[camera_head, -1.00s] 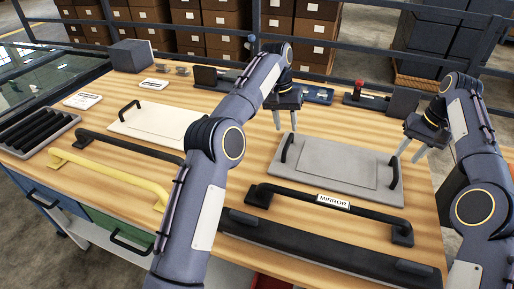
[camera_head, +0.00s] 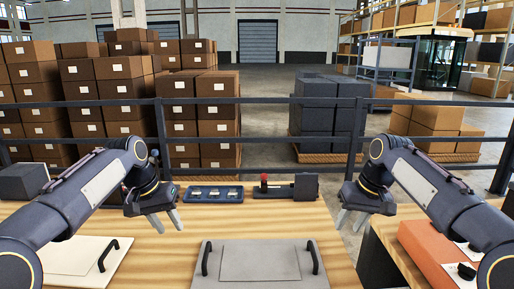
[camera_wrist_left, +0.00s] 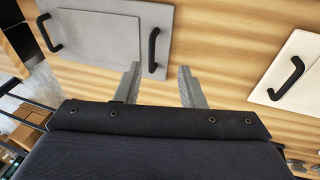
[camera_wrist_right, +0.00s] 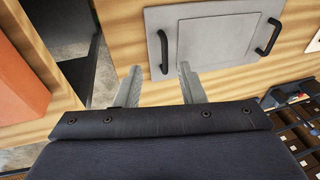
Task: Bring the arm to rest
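My left gripper (camera_head: 167,222) hangs above the wooden bench between a cream panel and a grey panel. In the left wrist view its two fingers (camera_wrist_left: 159,80) stand apart with only bench top between them, so it is open and empty. My right gripper (camera_head: 351,220) hangs near the bench's right edge, to the right of the grey panel. In the right wrist view its fingers (camera_wrist_right: 160,80) are also apart with nothing held. Both arms are bent, roughly mirrored, with the grippers pointing down.
The grey panel (camera_head: 259,262) with black handles and the cream panel (camera_head: 65,257) lie on the bench. A blue tray (camera_head: 212,195) and a dark device with a red knob (camera_head: 286,188) stand at the back. An orange box (camera_head: 428,250) is at right. Railing and stacked boxes are beyond.

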